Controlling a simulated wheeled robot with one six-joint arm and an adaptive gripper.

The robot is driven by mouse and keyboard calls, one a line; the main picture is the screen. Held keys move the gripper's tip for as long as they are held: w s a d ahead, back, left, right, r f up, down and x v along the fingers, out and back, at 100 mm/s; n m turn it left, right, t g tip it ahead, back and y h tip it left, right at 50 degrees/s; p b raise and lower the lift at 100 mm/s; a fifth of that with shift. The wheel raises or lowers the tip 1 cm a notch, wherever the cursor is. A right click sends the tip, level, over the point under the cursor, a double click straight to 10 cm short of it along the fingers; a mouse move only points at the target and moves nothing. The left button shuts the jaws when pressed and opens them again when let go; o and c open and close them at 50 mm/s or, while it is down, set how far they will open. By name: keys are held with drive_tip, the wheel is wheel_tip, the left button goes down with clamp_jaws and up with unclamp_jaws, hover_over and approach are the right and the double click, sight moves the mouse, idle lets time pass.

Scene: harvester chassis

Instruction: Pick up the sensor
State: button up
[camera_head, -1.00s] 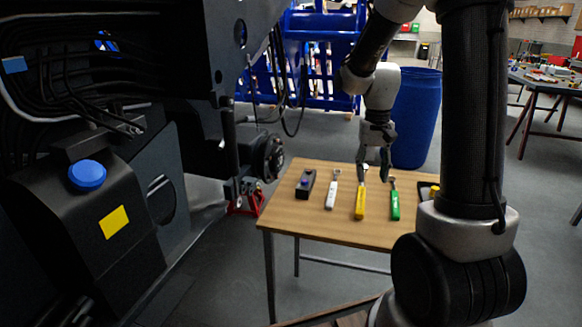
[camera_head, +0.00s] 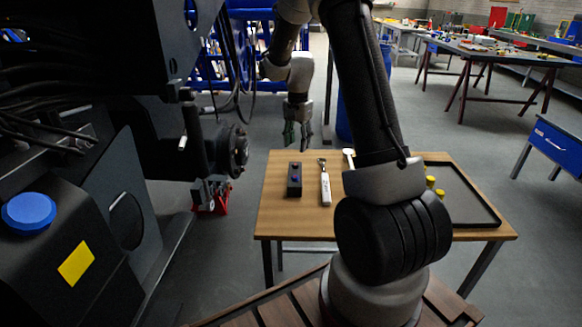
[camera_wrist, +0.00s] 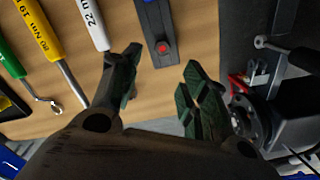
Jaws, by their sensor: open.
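A small black block, which looks like the sensor (camera_head: 294,180), lies on the wooden table, left of the white-handled tool. A small purple spot shows on it. In the wrist view the black block (camera_wrist: 157,22) shows a red button and runs off the top edge. My gripper (camera_head: 297,137) is open and empty above the table's back edge, behind the block. In the wrist view the fingers of my gripper (camera_wrist: 163,68) are spread apart, with the near end of the block between and beyond their tips. I see no contact.
A white-handled tool (camera_head: 325,184) lies beside the block. Yellow (camera_wrist: 44,35) and green (camera_wrist: 10,58) tools show in the wrist view. A black tray (camera_head: 462,222) is on the table's right. The dark chassis (camera_head: 130,180) with a hub (camera_head: 234,150) stands left of the table.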

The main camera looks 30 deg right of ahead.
sight(297, 164)
drive_tip(key=shift+f, duration=0.5)
drive_tip(key=shift+s+a+f, duration=0.1)
drive_tip(key=shift+a+f, duration=0.05)
drive_tip(key=shift+f, duration=1.6)
drive_tip(key=shift+s+a+f, duration=0.1)
drive_tip(key=shift+f, duration=1.6)
clamp_jaws()
